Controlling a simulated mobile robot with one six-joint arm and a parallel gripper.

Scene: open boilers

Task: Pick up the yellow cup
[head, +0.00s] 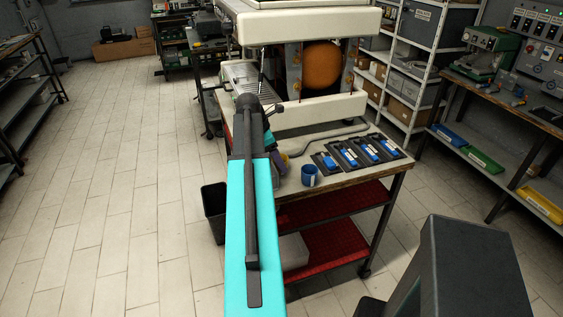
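A small yellow patch (284,157), which looks like part of the yellow cup, shows on the cart top just right of my arm. The rest of it is hidden behind my arm and gripper. My gripper (279,164) is at the left end of the cart top, close beside the yellow patch. I cannot tell whether they touch. The fingers are too small and covered to show whether they are open or shut.
A blue cup (309,176) stands on the cart top (345,178), right of my gripper. Several dark trays with blue parts (370,151) lie farther right. An open boiler with an orange-brown round tank (322,66) rises behind. A black bin (214,207) stands on the floor at left.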

